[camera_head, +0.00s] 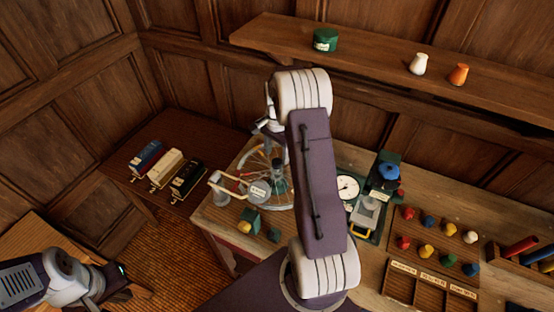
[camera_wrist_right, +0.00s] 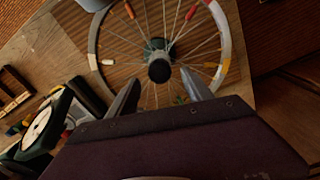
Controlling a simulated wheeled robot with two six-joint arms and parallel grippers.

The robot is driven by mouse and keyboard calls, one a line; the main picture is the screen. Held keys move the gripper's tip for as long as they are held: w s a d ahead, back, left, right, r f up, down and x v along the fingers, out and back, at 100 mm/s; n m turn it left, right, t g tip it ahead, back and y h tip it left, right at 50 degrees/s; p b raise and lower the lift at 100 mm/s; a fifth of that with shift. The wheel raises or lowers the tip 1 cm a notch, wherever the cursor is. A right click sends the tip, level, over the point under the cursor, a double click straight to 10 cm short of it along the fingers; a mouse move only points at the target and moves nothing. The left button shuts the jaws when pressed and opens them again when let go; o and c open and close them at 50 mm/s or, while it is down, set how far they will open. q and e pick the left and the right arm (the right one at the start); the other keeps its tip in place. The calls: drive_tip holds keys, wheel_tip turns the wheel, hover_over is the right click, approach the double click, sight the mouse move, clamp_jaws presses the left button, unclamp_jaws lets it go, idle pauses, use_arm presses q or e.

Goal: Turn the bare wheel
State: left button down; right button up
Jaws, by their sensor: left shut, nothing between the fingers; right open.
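The spoked wheel (camera_head: 247,163) stands at the left part of the workbench, partly hidden by my right arm. My left gripper (camera_head: 122,284) is shut and empty at the lower left, far from the wheel.
A dial gauge (camera_head: 348,187) and green device (camera_head: 384,174) stand right of my arm. Coloured knobs (camera_head: 427,222) and a compartment tray (camera_head: 428,293) lie further right. Model vehicles (camera_head: 166,168) sit on a side table. A shelf (camera_head: 380,62) holds small jars.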

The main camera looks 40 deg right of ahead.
wheel_tip(320, 180, up, 6)
drive_tip(key=shift+f+b, duration=0.1)
drive_tip(key=shift+b, duration=0.3)
drive_tip(key=shift+w+a+f, duration=0.1)
drive_tip(key=shift+a, duration=0.15)
drive_tip(key=s+a+f+n+b, duration=0.1)
drive_tip(key=s+a+n+b, duration=0.15)
drive_tip(key=a, duration=0.45)
drive_tip(key=s+a+f+n+b, duration=0.1)
drive_tip(key=a+n+b, duration=0.15)
drive_tip(key=a, duration=0.45)
drive_tip(key=s+a+f+n, duration=0.1)
drive_tip(key=s, duration=0.1)
drive_tip(key=s+a+f+n+b, duration=0.1)
drive_tip(key=s+a+f, duration=0.1)
drive_tip(key=s, duration=0.1)
drive_tip(key=s+a+f+n+b, duration=0.1)
drive_tip(key=s+a+n, duration=0.1)
drive_tip(key=shift+s+f+t, duration=0.25)
drive_tip(key=shift+t, duration=0.05)
drive_tip(key=s+f+n, duration=0.4)
drive_tip(key=n, duration=0.2)
drive_tip(key=shift+s+t, duration=0.3)
drive_tip(key=shift+s, duration=0.05)
